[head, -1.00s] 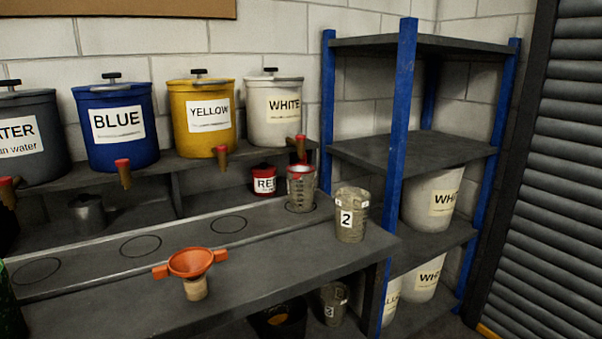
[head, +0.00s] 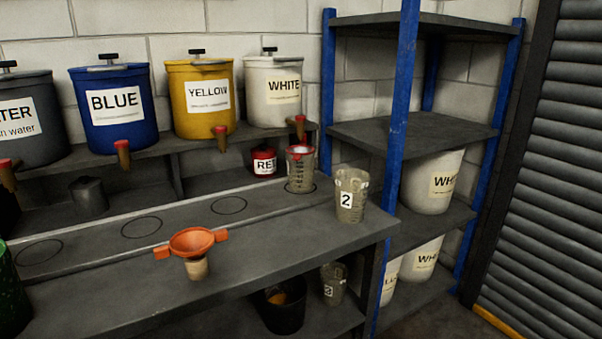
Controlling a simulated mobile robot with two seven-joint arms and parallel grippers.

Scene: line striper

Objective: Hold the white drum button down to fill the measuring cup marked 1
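The white drum (head: 272,98) stands on the raised shelf at the back, right of the yellow drum. Its brown tap with a red button (head: 299,122) points down at the front. A clear measuring cup (head: 300,175) stands upright below this tap, in a ring on the bench strip. Red and whitish colour shows at its rim; its number is not readable, and its fill level is unclear. A cup marked 2 (head: 350,198) stands on the bench to the right, outside the rings. Neither of my grippers is in view.
An orange funnel (head: 192,243) sits on the front bench. The yellow (head: 200,100), blue (head: 113,112) and water (head: 30,122) drums line the back shelf. A small red pot (head: 263,161) is behind the cup. A blue-posted rack (head: 398,130) stands right. Several rings are empty.

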